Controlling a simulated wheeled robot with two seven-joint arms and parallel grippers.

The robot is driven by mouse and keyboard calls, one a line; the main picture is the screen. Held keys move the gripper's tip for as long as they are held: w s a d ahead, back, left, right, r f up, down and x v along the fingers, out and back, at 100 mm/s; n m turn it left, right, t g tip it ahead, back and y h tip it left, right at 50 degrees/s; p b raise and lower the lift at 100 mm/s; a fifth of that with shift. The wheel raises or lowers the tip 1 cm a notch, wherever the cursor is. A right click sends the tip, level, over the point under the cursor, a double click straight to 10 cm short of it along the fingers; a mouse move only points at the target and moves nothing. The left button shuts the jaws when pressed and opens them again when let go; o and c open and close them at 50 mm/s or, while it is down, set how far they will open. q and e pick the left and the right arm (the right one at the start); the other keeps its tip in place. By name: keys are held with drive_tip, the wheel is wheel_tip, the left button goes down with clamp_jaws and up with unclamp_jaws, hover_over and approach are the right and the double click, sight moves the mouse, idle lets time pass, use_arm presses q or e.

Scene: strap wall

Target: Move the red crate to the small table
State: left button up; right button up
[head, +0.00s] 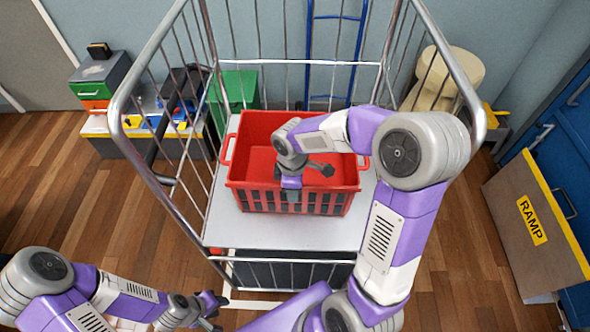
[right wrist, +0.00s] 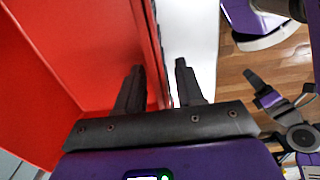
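The red crate (head: 255,135) stands upright on the white deck (head: 290,235) of a wire-sided trolley in the head view. It looks empty and has a handle on each side. My right gripper (head: 290,190) points down at the crate's near wall. In the right wrist view its fingers (right wrist: 158,75) are apart, with the red wall (right wrist: 152,40) between them, one finger inside the crate and one outside. A gap shows beside the outer finger. My left gripper (head: 212,312) is empty, fingers apart, low in front of the trolley. I cannot make out the small table.
Metal rails (head: 180,85) enclose the trolley's sides and back; its front is open. A workbench with tools (head: 150,110) is at the left. Wooden floor is clear at the left.

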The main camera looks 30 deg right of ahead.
clamp_jaws()
idle(1.4)
drive_tip(key=shift+w+r, duration=0.1)
